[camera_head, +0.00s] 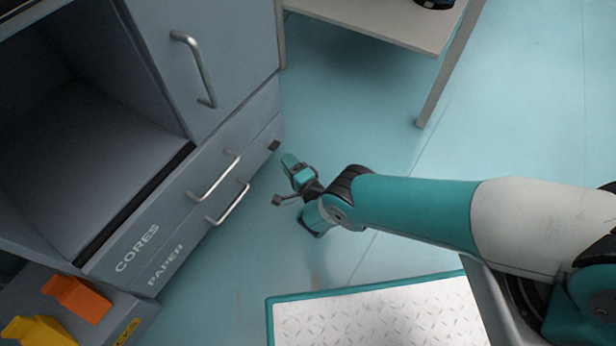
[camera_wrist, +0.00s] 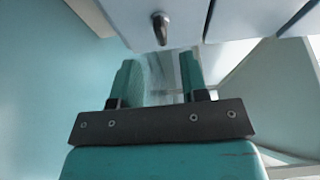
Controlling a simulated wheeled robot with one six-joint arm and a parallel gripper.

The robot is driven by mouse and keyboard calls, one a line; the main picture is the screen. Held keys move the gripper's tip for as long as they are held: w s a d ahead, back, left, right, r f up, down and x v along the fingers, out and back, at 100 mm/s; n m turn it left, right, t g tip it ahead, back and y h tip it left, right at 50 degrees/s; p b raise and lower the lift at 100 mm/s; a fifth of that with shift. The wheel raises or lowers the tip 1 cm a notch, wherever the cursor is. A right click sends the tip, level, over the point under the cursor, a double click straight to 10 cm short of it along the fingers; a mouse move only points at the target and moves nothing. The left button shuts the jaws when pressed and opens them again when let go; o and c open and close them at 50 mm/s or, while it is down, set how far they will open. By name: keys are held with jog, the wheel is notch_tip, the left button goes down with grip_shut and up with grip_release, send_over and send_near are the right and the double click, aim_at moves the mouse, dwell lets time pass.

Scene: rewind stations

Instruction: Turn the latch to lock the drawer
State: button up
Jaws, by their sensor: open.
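The grey cabinet has two low drawers, the CORES drawer (camera_head: 137,247) above the PAPER drawer (camera_head: 166,264). Both look closed, each with a silver bar handle. A small dark latch (camera_head: 274,146) sits near the right end of the lower drawer front. In the wrist view the latch (camera_wrist: 161,28) sticks out from the pale front, beyond the fingertips and roughly centred between them. My gripper (camera_head: 284,181) is open and empty, just right of and in front of the latch, apart from it. Its two teal fingers (camera_wrist: 160,76) show in the wrist view.
An open shelf (camera_head: 95,165) and a door with a bar handle (camera_head: 196,70) are above the drawers. A table (camera_head: 375,25) stands at the top right. A tread-plate platform (camera_head: 370,318) lies below my arm. Orange (camera_head: 78,298) and yellow (camera_head: 38,331) bins are bottom left. Floor is clear around the gripper.

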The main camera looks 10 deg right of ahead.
jog(key=p+v, duration=0.5)
jog(key=v, duration=0.4)
jog(key=shift+s+d+p, duration=0.2)
jog(key=shift+s+p, duration=0.1)
jog(key=shift+p, duration=0.05)
jog(key=shift+w, duration=0.1)
